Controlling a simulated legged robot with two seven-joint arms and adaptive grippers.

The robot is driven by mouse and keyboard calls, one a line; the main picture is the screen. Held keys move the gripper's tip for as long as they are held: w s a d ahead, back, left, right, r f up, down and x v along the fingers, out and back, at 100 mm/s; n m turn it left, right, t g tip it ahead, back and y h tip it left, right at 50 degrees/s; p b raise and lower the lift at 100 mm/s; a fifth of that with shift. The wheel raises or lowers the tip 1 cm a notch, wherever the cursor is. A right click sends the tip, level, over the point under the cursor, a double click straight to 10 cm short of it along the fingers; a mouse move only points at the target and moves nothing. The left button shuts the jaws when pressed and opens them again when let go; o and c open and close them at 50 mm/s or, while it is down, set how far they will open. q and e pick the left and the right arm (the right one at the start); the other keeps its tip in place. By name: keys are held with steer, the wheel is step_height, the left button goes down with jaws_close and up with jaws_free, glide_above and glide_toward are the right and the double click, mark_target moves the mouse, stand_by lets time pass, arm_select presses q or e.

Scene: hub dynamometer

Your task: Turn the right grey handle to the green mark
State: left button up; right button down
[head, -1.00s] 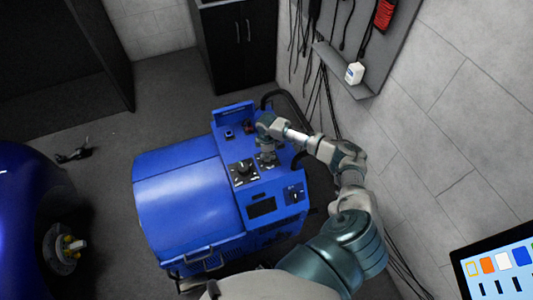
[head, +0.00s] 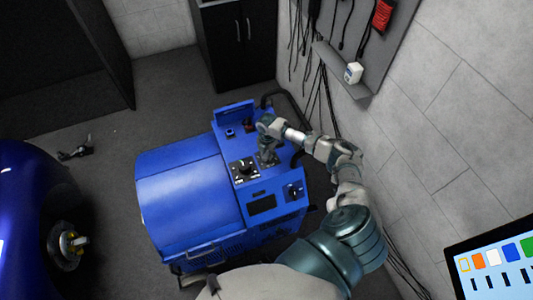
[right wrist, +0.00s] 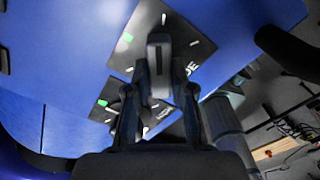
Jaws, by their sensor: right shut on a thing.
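The blue dynamometer machine (head: 185,205) has a sloped control panel with two dark dial plates. The left dial (head: 243,169) is uncovered in the head view. My right gripper (head: 267,157) is over the right dial and hides most of it. In the right wrist view my right gripper (right wrist: 158,95) is shut on the right grey handle (right wrist: 160,48), which lies between its fingers. The handle's dark plate (right wrist: 185,40) has a green mark (right wrist: 125,41) to the left of the handle; the handle does not point at it. My left gripper is not in view.
A small knob (head: 294,191) and a dark display (head: 262,204) sit on the panel's near part. A black tube (head: 273,96) runs behind the panel. Cables hang on the wall at the right. A blue car (head: 25,200) stands at the left, with free floor between.

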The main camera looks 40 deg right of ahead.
steer(key=n, duration=0.5)
steer(key=shift+s+d+n, duration=0.1)
steer(key=shift+d+n, duration=0.1)
steer(key=shift+n, duration=0.1)
steer(key=shift+n+b, duration=0.5)
steer(key=shift+n, duration=1.8)
steer(key=shift+r, duration=0.1)
steer(key=c, duration=1.1)
jaws_free()
steer(key=shift+w, duration=0.2)
steer(key=shift+o, duration=0.5)
steer(key=shift+w+d+f, duration=0.1)
steer(key=shift+f, duration=0.15)
steer(key=shift+r, duration=0.1)
